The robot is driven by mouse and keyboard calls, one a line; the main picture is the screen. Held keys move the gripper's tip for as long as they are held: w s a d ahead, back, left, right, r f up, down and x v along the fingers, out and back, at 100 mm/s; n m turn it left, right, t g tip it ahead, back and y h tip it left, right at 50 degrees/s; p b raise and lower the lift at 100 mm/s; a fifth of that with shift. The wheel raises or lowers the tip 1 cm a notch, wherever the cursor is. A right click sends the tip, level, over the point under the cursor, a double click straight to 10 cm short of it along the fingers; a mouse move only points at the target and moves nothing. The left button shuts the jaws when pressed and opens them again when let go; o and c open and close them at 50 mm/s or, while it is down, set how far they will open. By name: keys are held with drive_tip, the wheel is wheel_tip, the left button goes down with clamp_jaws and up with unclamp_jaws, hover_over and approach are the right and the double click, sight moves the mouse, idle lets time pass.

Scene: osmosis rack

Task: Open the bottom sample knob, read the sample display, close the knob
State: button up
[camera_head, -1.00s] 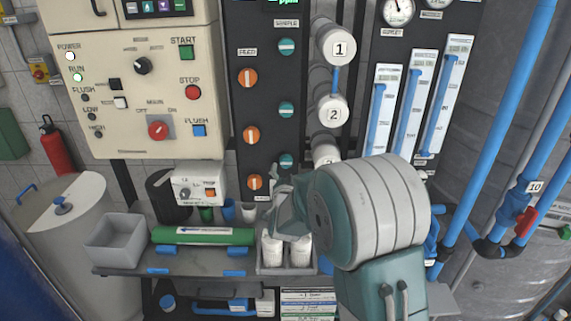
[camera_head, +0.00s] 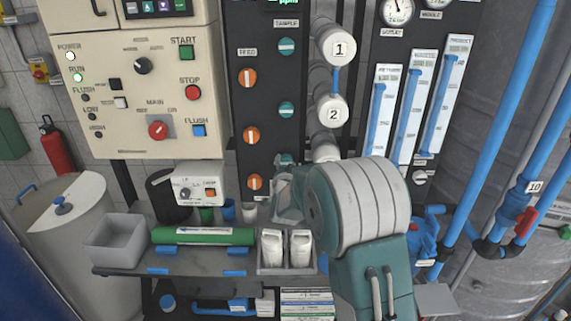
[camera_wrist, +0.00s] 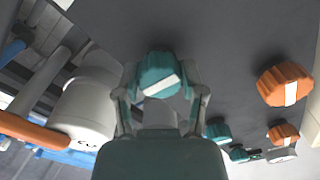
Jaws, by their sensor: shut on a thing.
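The bottom sample knob is teal with a white bar; in the wrist view (camera_wrist: 157,72) it sits between the two fingers of my gripper (camera_wrist: 160,84). The fingers are shut on its sides. Its white bar runs slightly tilted, rising to the right in that view. In the head view my gripper (camera_head: 284,172) reaches up to the lower end of the SAMPLE column and mostly hides this knob. The upper sample knob (camera_head: 287,46) and middle sample knob (camera_head: 286,109) have level white bars. Green display text (camera_head: 287,2) is cut off at the top edge; no number is readable.
Orange feed knobs (camera_head: 247,78) line the left side of the dark panel. White numbered cylinders (camera_head: 333,110) stand right of the sample knobs, close to my gripper. Below is a shelf with two white bottles (camera_head: 301,248), a green cylinder (camera_head: 203,236) and a grey bin (camera_head: 114,240).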

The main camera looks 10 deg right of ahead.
drive_tip(key=shift+n, duration=0.4)
drive_tip(key=n, duration=0.3)
drive_tip(key=shift+n, duration=0.3)
drive_tip(key=n, duration=0.4)
drive_tip(key=shift+r+n, duration=0.1)
drive_tip(key=shift+n, duration=0.2)
drive_tip(key=n, duration=0.4)
drive_tip(key=shift+n, duration=0.3)
drive_tip(key=n, duration=0.4)
drive_tip(key=shift+n, duration=0.3)
drive_tip(key=o, duration=1.1)
drive_tip(key=shift+w+a, duration=0.1)
drive_tip(key=shift+o, duration=0.2)
